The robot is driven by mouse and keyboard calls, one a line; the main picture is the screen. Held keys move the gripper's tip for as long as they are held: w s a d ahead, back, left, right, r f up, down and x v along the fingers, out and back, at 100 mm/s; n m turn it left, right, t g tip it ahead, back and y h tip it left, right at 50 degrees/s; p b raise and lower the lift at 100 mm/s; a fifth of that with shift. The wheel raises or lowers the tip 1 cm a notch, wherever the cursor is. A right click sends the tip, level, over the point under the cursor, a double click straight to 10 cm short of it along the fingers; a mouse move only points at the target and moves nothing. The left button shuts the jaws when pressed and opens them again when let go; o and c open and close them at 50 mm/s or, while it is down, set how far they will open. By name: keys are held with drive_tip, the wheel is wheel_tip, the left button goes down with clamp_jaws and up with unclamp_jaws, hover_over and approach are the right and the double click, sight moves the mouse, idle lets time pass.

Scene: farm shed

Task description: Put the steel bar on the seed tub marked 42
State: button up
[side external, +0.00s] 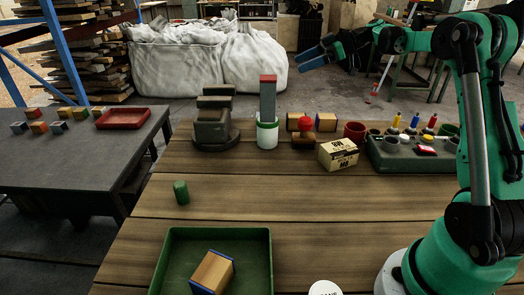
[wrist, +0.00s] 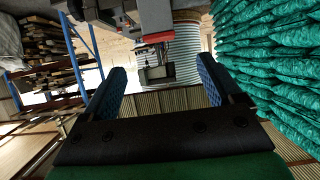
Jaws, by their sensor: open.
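A grey upright bar with a red top (side external: 268,98) stands at a white and green tub (side external: 267,135); I cannot tell whether it is in the tub or behind it, nor whether it is the steel bar. I can read no 42 on any tub. My gripper (side external: 308,59) is open and empty, high in the air above and right of the bar, its blue fingers pointing left. Both fingers also show in the wrist view (wrist: 160,65), spread apart with nothing between them.
A dark grey stepped device (side external: 213,128) stands left of the tub. A printed box (side external: 338,154) and a green rack (side external: 410,158) are to its right. A green tray (side external: 258,240) with a wooden block (side external: 212,271) is in front. A green cylinder (side external: 181,192) stands alone on the planks.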

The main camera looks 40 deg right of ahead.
drive_tip(key=s+a+m+g+h, duration=0.3)
drive_tip(key=s+a+m+h, duration=0.15)
drive_tip(key=a, duration=0.85)
drive_tip(key=s+a+f+m+t+h, duration=0.1)
drive_tip(key=s+a+f+m+h, duration=0.3)
drive_tip(key=s, duration=0.7)
wheel_tip(320, 180, down, 3)
drive_tip(key=a, duration=0.2)
drive_tip(key=shift+a, duration=0.35)
drive_tip(key=shift+o, duration=0.2)
drive_tip(key=shift+f+m+h, duration=0.1)
drive_tip(key=shift+m+h, duration=0.15)
